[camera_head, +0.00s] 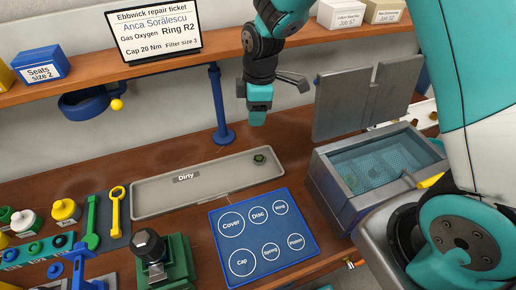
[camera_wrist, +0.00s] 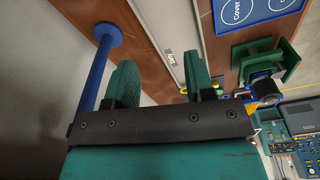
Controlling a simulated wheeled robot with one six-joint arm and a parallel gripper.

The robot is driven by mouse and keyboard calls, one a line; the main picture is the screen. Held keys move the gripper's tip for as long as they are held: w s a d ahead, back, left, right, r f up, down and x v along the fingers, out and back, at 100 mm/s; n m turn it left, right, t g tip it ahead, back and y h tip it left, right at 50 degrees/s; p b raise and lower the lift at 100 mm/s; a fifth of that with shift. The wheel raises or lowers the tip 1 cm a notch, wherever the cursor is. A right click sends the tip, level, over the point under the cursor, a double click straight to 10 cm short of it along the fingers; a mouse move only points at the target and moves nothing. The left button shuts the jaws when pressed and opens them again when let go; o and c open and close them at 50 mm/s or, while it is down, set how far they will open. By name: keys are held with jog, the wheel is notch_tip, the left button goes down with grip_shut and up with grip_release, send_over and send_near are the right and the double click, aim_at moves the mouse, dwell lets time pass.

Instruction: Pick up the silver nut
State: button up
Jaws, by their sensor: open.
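I cannot make out a silver nut for certain in either view. A small round dark piece with green on it (camera_head: 259,158) lies at the right end of the grey tray marked Dirty (camera_head: 160,205); it is too small to identify. My gripper (camera_head: 257,118) hangs in the air above and behind that tray, right of the blue post. In the wrist view my gripper (camera_wrist: 161,75) shows two green fingers spread apart with nothing between them. A black-topped part (camera_head: 148,244) sits in the green vise (camera_head: 177,262) at the front.
A blue mat with labelled circles (camera_head: 262,235) lies empty in front of the tray. A metal bath (camera_head: 345,195) with its lid raised (camera_head: 345,105) stands at right. The blue post (camera_head: 221,110) and wooden shelf (camera_head: 180,72) are close to my arm. Tools and caps crowd the left.

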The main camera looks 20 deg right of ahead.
jog(key=w+d+f+h, duration=0.1)
jog(key=w+d+f, duration=0.15)
jog(key=f, duration=0.25)
jog(key=b, duration=0.8)
send_over(261, 158)
jog(key=shift+n, duration=0.3)
notch_tip(261, 158, down, 11)
jog(key=shift+s+d, duration=0.15)
jog(key=f+b, duration=0.2)
jog(key=f, duration=0.1)
jog(key=f+b, duration=0.2)
jog(key=shift+w+f+b, duration=0.2)
jog(key=shift+f+b, duration=0.1)
jog(key=shift+f, duration=0.1)
jog(key=shift+r, duration=0.1)
jog(key=c, duration=0.7)
